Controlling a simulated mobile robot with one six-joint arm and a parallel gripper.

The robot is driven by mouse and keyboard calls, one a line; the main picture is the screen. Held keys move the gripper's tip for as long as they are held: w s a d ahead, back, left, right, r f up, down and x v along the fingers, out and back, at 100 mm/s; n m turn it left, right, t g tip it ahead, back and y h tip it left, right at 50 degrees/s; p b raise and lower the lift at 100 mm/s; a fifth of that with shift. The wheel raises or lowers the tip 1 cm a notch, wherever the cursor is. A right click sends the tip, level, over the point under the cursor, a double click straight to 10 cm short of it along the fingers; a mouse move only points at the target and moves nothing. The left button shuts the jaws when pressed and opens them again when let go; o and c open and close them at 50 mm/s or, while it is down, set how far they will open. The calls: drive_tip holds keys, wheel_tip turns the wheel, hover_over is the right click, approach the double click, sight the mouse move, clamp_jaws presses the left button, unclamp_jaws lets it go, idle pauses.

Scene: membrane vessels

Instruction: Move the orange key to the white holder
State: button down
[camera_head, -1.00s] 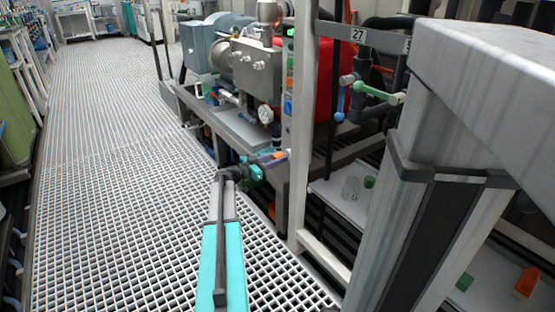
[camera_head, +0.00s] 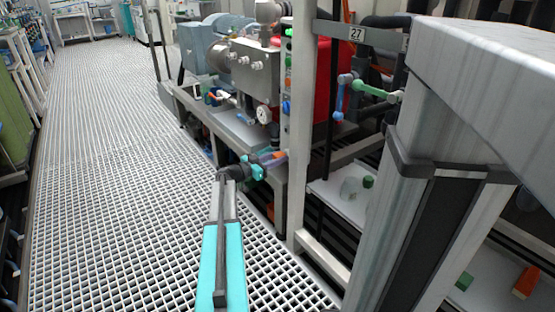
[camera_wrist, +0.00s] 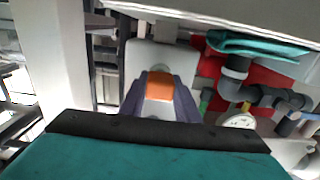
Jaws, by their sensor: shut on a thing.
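My gripper (camera_head: 272,158) is at the end of my turquoise arm, beside the upright metal post, in the head view. The orange key (camera_wrist: 160,86) sits between the two dark purple fingers of my gripper (camera_wrist: 160,100) in the wrist view, and the gripper is shut on it. Only a small orange patch of the key (camera_head: 279,155) shows in the head view. A pale rounded block (camera_wrist: 158,53) lies behind the key in the wrist view. I cannot tell whether it is the white holder or whether the key touches it.
The upright metal post (camera_head: 301,130) stands just right of my gripper. A pressure gauge (camera_head: 264,114) and the pump machine (camera_head: 245,65) are behind it. The grating floor (camera_head: 110,190) at left is clear.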

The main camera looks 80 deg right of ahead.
drive_tip(key=c, duration=1.3)
unclamp_jaws()
drive_tip(key=shift+o, duration=0.2)
drive_tip(key=p+v, duration=0.3)
drive_tip(key=v, duration=1)
drive_tip(key=shift+w+a+p, duration=0.25)
drive_tip(key=shift+w+p, duration=0.05)
drive_tip(key=shift+p, duration=0.1)
